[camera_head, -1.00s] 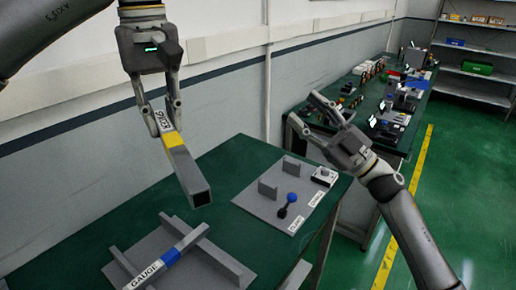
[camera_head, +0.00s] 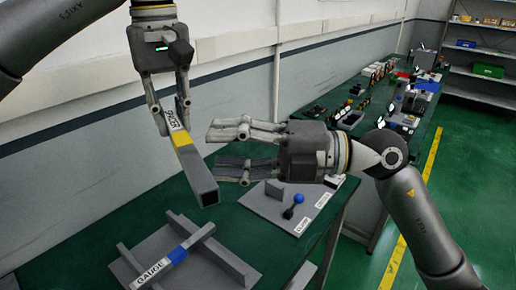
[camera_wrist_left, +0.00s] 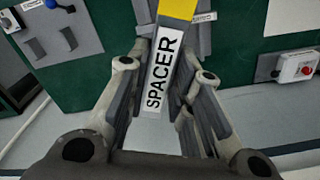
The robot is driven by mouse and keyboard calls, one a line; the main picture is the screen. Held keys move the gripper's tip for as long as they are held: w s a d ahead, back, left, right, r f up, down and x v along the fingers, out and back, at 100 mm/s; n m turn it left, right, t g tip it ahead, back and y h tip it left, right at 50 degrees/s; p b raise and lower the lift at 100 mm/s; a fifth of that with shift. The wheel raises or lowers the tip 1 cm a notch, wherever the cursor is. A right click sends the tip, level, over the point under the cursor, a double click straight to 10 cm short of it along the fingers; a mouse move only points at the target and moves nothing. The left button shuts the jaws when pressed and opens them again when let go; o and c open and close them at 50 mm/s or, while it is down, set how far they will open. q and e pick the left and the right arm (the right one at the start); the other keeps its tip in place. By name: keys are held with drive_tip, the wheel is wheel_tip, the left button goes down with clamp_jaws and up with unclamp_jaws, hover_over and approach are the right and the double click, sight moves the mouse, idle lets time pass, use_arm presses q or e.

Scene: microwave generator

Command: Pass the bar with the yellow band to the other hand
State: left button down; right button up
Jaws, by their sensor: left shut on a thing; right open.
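The bar with the yellow band (camera_head: 197,172) is grey and square in section, with a white SPACER label near its upper end. My left gripper (camera_head: 170,112) is shut on that labelled end. The bar hangs tilted above the table, its free end towards the lower right. The left wrist view shows the SPACER label (camera_wrist_left: 163,75) between the fingers and the yellow band (camera_wrist_left: 178,8) beyond them. My right gripper (camera_head: 228,150) is open and empty, fingers pointing left. It is just right of the bar and looks apart from it.
A grey bar with a blue band (camera_head: 175,255), labelled GAUGE, lies on a grey rack (camera_head: 140,232) on the green table (camera_head: 245,232). A grey plate (camera_head: 262,208) with a blue-ended part is below my right gripper. Another bench stands behind right.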

sight(184, 149)
drive_tip(key=a, duration=0.6)
drive_tip(key=shift+w+a, duration=0.2)
drive_tip(key=shift+a, duration=0.1)
clamp_jaws()
use_arm(q)
drive_tip(key=c, duration=1.2)
unclamp_jaws()
